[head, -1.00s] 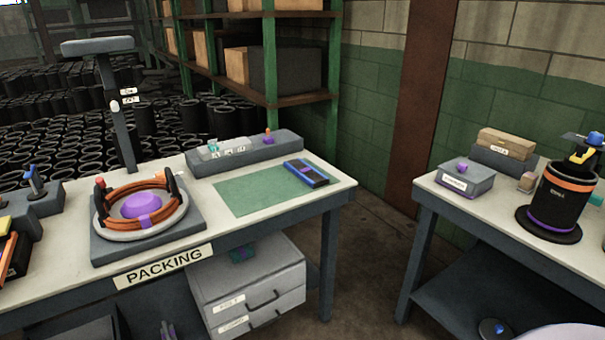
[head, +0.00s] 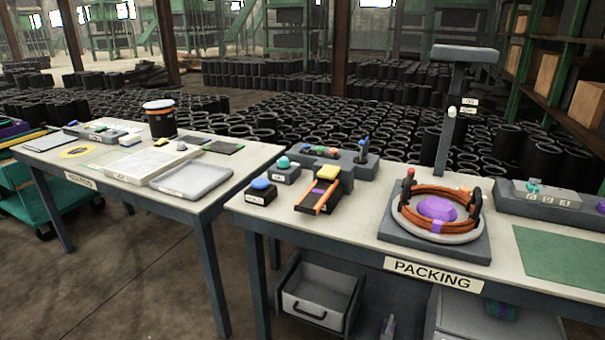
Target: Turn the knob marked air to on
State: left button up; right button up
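No knob can be read as marked air from here. A small pale knob (head: 452,112) sits on the grey post (head: 447,125) of the packing table, beside two small white labels (head: 469,102) whose words are too small to read surely. The post rises behind a round fixture with orange rings (head: 440,213) and a purple dome (head: 437,208). A grey control box (head: 351,160) with several coloured knobs and a blue-topped lever also stands on this table; its markings are unreadable. Neither of my grippers is in view.
The packing table (head: 340,215) holds a blue button box (head: 261,192), a teal button box (head: 282,170) and a green mat (head: 565,262). A second table (head: 225,160) with trays stands left. Floor (head: 130,270) in front of it is clear; black sleeves (head: 290,115) fill the floor behind.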

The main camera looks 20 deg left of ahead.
aim_at(284, 163)
jog(key=i+j+z, duration=0.1)
jog(key=i+j, duration=0.5)
jog(key=i+j+z, duration=0.1)
jog(key=i+j, duration=0.45)
jog(key=j, duration=0.1)
